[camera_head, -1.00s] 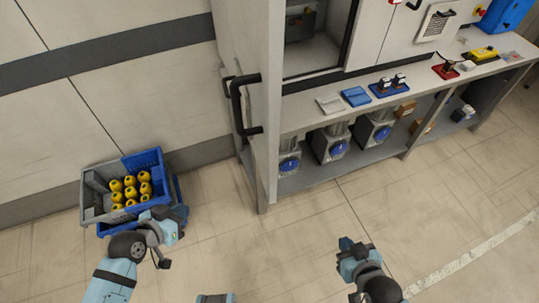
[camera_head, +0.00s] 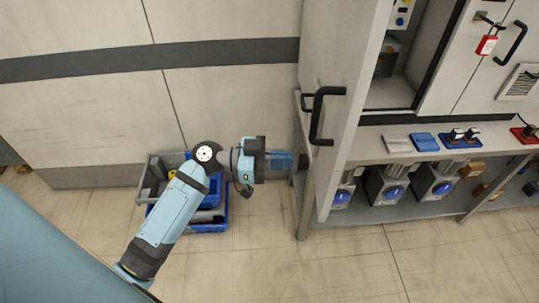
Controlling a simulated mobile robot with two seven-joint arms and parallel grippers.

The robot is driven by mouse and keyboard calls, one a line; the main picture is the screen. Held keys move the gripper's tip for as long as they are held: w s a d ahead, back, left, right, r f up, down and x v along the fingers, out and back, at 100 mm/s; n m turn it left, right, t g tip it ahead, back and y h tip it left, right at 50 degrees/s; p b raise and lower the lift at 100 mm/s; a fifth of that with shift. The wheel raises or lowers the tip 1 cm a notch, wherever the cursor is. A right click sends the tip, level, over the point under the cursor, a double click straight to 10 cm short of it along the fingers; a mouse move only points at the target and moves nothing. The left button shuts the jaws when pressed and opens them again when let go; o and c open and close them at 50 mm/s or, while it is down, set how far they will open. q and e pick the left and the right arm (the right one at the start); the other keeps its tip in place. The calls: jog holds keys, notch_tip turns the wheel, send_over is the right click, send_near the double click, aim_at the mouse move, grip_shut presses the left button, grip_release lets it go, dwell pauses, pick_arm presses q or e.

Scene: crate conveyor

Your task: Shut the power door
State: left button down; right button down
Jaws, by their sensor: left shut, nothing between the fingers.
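The power door (camera_head: 345,70) is a tall pale grey panel, standing open and swung out toward me from the cabinet. A black bar handle (camera_head: 322,115) is on its left face, and a second black handle shows just behind it. The cabinet opening (camera_head: 392,90) shows to the right of the door. My left gripper (camera_head: 288,160) is shut and empty. It points right, in the picture just left of the door's lower part and below the handles. I see no clear contact with the door. My right gripper is out of view.
Blue and grey crates (camera_head: 208,222) stand on the floor by the wall, partly hidden behind my left arm. A workbench (camera_head: 372,150) runs right from the door, with small parts on top and several grey units with blue dials below. The floor in front is clear.

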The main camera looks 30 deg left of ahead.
aim_at(331, 162)
pick_arm(q)
jog(key=p+x, duration=0.1)
jog(key=x, duration=0.5)
jog(key=shift+w+d+r+p, duration=0.15)
jog(key=shift+d+r+p, duration=0.05)
jog(key=shift+d+p, duration=0.1)
jog(key=shift+w+d+f, duration=0.1)
jog(key=shift+w+d, duration=0.15)
jog(key=shift+d, duration=0.3)
jog(key=shift+d, duration=0.1)
